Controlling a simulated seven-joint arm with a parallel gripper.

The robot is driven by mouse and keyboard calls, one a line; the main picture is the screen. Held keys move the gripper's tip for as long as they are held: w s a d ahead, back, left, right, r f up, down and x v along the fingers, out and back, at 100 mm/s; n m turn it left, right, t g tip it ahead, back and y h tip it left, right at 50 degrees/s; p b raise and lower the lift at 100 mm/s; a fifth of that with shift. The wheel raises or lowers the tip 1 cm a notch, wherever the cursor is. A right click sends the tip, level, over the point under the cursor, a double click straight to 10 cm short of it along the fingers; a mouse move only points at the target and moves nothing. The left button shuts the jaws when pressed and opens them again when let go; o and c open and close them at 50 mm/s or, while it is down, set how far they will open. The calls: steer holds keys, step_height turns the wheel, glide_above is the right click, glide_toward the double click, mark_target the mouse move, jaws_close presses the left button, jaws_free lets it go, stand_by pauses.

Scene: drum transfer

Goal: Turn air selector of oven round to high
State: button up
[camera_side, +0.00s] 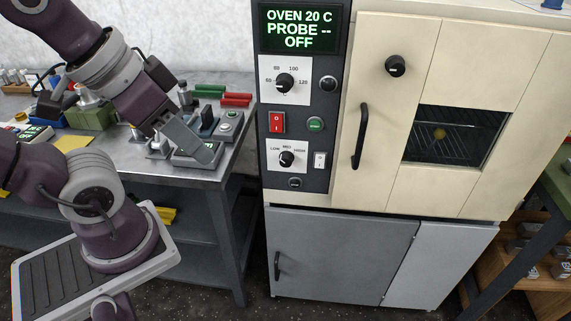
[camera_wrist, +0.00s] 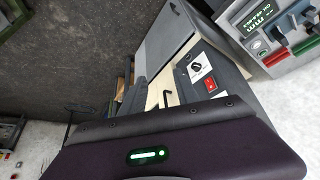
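The oven's air selector (camera_side: 287,158) is a black knob on a white plate marked LOW, MED and HIGH, low on the dark control panel. Its pointer is too small to read surely. The selector also shows in the wrist view (camera_wrist: 196,67), beside the red switch. My gripper (camera_side: 183,143) hangs left of the panel, over the end of the bench, well apart from the knob. In the wrist view its dark fingers (camera_wrist: 160,91) stand apart, with the cream oven front showing between them. It holds nothing that I can see.
Above the selector are a red switch (camera_side: 277,122), a green button (camera_side: 315,124) and a temperature knob (camera_side: 285,83). The display (camera_side: 299,29) reads OVEN 20 C, PROBE --, OFF. The door handle (camera_side: 361,136) juts out to the right. Small instruments crowd the bench (camera_side: 205,176).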

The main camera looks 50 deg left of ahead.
mark_target(286, 165)
steer(key=shift+o, duration=1.2)
steer(key=shift+a+f, duration=0.1)
steer(key=shift+f, duration=0.1)
steer(key=w+a+f+m+g+y, duration=0.7)
steer(key=a+f+y, duration=0.1)
steer(key=f, duration=0.3)
steer(key=w+d+f+m+t+y, duration=0.2)
steer(key=w+f+m+t+y, duration=0.3)
steer(key=w+f+m+t, duration=1.05)
steer(key=shift+m+g, duration=0.85)
steer(key=shift+g, duration=0.1)
steer(key=x, duration=0.5)
steer(key=shift+s+a+r, duration=0.1)
steer(key=shift+a, duration=0.8)
jaws_close()
